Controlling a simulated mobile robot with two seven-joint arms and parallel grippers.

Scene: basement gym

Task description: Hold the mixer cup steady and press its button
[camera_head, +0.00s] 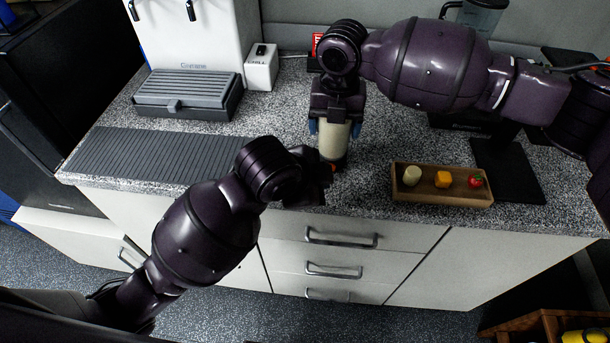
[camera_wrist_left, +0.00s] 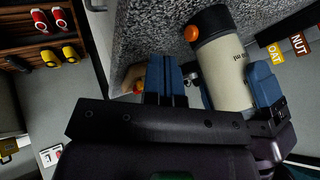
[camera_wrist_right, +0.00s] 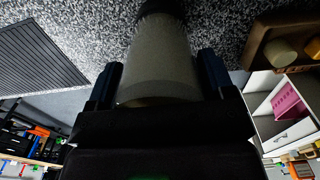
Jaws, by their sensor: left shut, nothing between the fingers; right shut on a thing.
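The mixer cup (camera_head: 333,139) is cream with a dark base and stands upright near the counter's front edge. My right gripper (camera_head: 336,128) is shut on it from above, with a blue finger on each side. The right wrist view shows the cup (camera_wrist_right: 160,62) between the fingers (camera_wrist_right: 158,82). The orange button (camera_wrist_left: 191,33) is on the dark base in the left wrist view. My left gripper (camera_wrist_left: 165,78) is shut and empty, beside the cup and a little apart from the button. In the head view its tip (camera_head: 324,174) partly hides the base.
A wooden tray (camera_head: 440,200) with a pale, an orange and a red piece lies right of the cup. A ribbed grey mat (camera_head: 150,154) covers the counter's left. A grey-lidded box (camera_head: 187,95) and a small white box (camera_head: 261,68) stand behind. Drawers (camera_head: 335,250) are below the front edge.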

